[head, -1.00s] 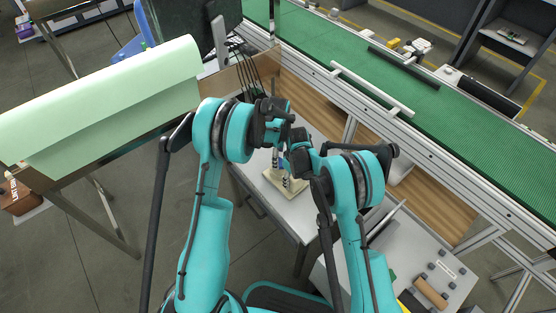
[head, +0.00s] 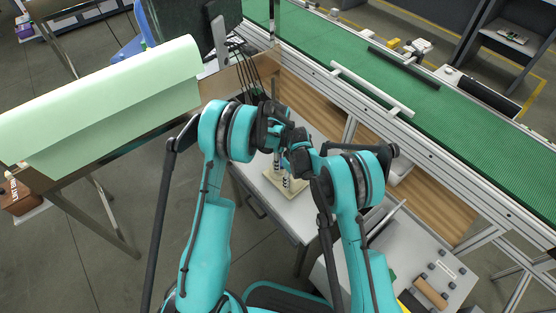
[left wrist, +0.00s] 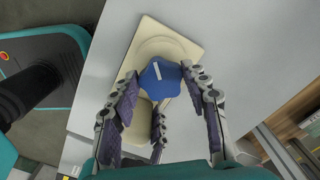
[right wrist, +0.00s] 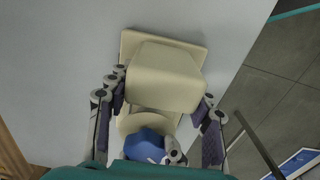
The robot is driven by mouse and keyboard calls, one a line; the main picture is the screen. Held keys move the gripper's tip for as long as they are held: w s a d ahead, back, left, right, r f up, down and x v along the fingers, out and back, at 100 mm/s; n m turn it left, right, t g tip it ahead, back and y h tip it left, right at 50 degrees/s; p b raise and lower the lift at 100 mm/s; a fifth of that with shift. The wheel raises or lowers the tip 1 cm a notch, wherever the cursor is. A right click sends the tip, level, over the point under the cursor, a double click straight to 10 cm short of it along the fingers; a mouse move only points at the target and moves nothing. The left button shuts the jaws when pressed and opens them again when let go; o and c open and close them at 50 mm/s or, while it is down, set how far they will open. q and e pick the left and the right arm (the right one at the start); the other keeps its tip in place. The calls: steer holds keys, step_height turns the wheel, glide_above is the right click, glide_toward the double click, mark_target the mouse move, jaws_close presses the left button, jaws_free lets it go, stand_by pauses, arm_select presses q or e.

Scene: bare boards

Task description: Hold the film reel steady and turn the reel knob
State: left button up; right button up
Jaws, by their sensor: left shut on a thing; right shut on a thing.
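The film reel is a cream device with a flat base plate (left wrist: 190,47), which also shows in the head view (head: 295,190), and a block-like body (right wrist: 165,75). Its blue lobed knob (left wrist: 161,84) bears a white mark and also shows at the bottom of the right wrist view (right wrist: 144,145). My left gripper (left wrist: 160,76) is shut on the knob, with fingers on both sides. My right gripper (right wrist: 161,90) is shut on the cream body, with fingers on either side. In the head view both grippers meet closely over the reel and hide most of it.
The reel stands on a small grey table (head: 315,205). A green conveyor (head: 440,110) with a metal frame runs behind and to the right. A pale green roll (head: 110,95) lies on a bench at left. A monitor and cables are close behind the table.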

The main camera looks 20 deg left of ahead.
arm_select(q)
steer(key=shift+n, duration=0.4)
steer(key=o, duration=1.2)
steer(key=shift+c, duration=0.2)
step_height(320, 180, up, 12)
